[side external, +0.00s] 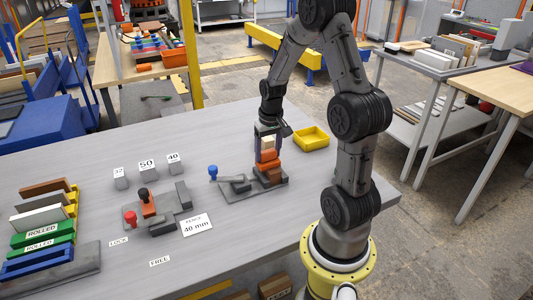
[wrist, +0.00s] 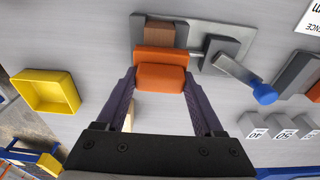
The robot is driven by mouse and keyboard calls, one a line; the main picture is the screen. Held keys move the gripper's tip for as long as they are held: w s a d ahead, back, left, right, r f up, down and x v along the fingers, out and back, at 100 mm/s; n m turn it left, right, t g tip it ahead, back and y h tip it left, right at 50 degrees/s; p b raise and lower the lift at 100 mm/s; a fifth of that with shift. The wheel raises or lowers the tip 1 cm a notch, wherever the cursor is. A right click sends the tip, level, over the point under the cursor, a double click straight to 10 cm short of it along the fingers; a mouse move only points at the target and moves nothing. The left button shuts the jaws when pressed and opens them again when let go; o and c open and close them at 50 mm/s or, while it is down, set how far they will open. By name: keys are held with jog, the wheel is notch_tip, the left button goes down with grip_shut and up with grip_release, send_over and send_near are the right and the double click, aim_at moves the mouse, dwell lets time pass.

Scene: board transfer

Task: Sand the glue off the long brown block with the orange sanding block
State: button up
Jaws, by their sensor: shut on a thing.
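My gripper (wrist: 160,80) is shut on the orange sanding block (wrist: 160,77), with a finger on each side. In the side view the orange sanding block (side external: 268,155) is below my gripper (side external: 267,140), at the grey clamp fixture (side external: 240,188). The brown block (wrist: 160,34) lies in this fixture, partly covered by the orange block; its brown end also shows in the side view (side external: 274,176). I cannot tell whether the sanding block touches it. A pale piece shows between the fingers in the side view. No glue can be made out.
A blue-knobbed lever (wrist: 263,94) sticks out from the fixture. A yellow bin (side external: 311,138) stands behind it. A second fixture (side external: 158,212), a "40 mm" card (side external: 196,225) and numbered grey blocks (side external: 147,167) are to the left. A board rack (side external: 40,225) stands far left.

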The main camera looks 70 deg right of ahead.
jog(key=shift+s+d, duration=0.9)
jog(key=shift+s, duration=0.05)
jog(key=shift+w+a, duration=1.35)
jog(key=shift+w+a+r, duration=0.1)
jog(key=shift+w+a, duration=0.05)
jog(key=shift+r, duration=3.95)
